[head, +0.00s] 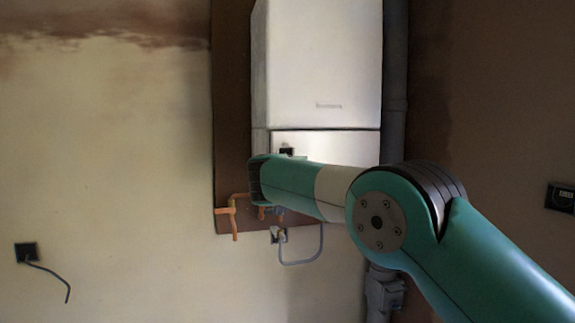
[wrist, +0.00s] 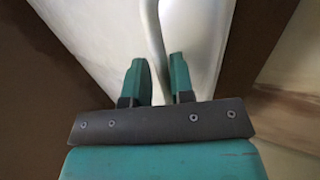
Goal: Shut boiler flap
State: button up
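The white boiler (head: 318,65) hangs on the wall in the head view. Its flap (head: 330,147) is the pale panel below the main casing, with a dark line along its top; my arm covers its lower part. I cannot tell how far it stands open. In the wrist view my gripper (wrist: 158,68) has its two green fingers apart, with a gap between them. A pale curved edge (wrist: 154,35) on the white surface runs down into that gap; contact cannot be told. In the head view my wrist is in front of the boiler's underside and the fingers are not clearly seen.
Copper pipes (head: 234,212) and a grey hose (head: 302,262) are below the boiler, close to my wrist. A grey vertical pipe (head: 395,70) runs along its right side. A wall socket (head: 26,252) with a loose cable is at left. Bare wall lies between.

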jog(key=shift+o, duration=0.8)
jog(key=shift+d, duration=0.1)
jog(key=shift+a, duration=0.2)
jog(key=b+v, duration=0.9)
jog(key=v, duration=0.8)
jog(key=shift+s+b, duration=0.2)
jog(key=shift+b, duration=0.15)
jog(key=shift+r, duration=0.1)
